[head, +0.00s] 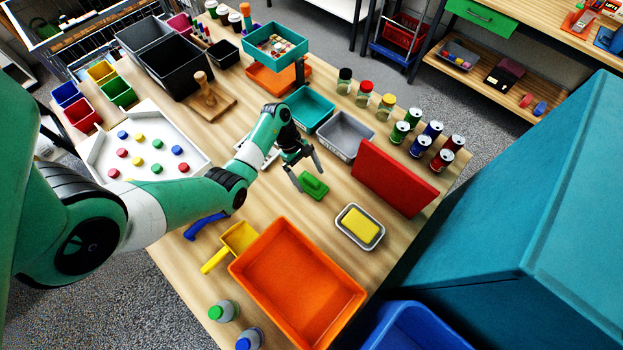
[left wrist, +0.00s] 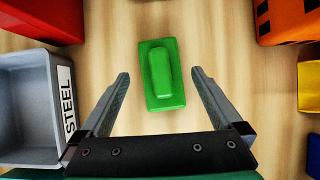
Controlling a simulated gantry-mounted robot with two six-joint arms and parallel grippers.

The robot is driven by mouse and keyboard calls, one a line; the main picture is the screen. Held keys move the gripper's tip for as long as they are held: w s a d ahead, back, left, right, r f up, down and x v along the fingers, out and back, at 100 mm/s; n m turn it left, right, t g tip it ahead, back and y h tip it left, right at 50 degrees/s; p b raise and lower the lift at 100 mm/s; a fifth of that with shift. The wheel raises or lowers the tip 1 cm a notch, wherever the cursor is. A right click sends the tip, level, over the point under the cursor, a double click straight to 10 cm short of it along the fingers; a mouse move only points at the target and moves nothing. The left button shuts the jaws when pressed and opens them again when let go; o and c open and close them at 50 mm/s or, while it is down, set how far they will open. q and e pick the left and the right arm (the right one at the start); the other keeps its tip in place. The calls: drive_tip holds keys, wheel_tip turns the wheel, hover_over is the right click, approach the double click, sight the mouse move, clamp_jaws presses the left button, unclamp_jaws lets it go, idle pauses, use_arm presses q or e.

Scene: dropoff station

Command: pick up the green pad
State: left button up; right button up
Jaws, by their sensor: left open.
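The green pad (head: 313,187) lies flat on the wooden table, near the middle in the head view. It has a raised grip block on a flat base. My left gripper (head: 309,180) is open and empty above the table, with its fingertips close to the pad. In the left wrist view the green pad (left wrist: 161,74) shows whole, ahead of and between the two spread fingers of my left gripper (left wrist: 158,73). No finger appears to touch it. My right gripper is in neither view.
A red upright panel (head: 393,178) and a grey bin (head: 345,135), marked STEEL in the wrist view, stand right of the pad. A yellow sponge in a metal tray (head: 378,241) and an orange tray (head: 350,309) lie nearer. Bare wood surrounds the pad.

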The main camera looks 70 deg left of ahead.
use_arm(q)
drive_tip(key=x, duration=0.3)
drive_tip(key=shift+s, duration=0.1)
drive_tip(key=shift+c, duration=0.2)
drive_tip(key=c, duration=1.3)
drive_tip(key=shift+r, duration=0.6)
wheel_tip(320, 180, up, 3)
drive_tip(key=shift+s+d+r+p, duration=0.1)
drive_tip(key=shift+s+d+p, duration=0.05)
drive_tip(key=shift+p, duration=0.65)
drive_tip(key=s+d+r+p, duration=0.2)
drive_tip(key=s+r+p, duration=0.1)
drive_tip(key=s+d+r+p, duration=0.2)
drive_tip(key=s+d+p, duration=0.1)
drive_tip(key=s, duration=0.1)
drive_tip(key=s+d+r+p, duration=0.3)
drive_tip(key=s, duration=0.1)
drive_tip(key=shift+r, duration=0.35)
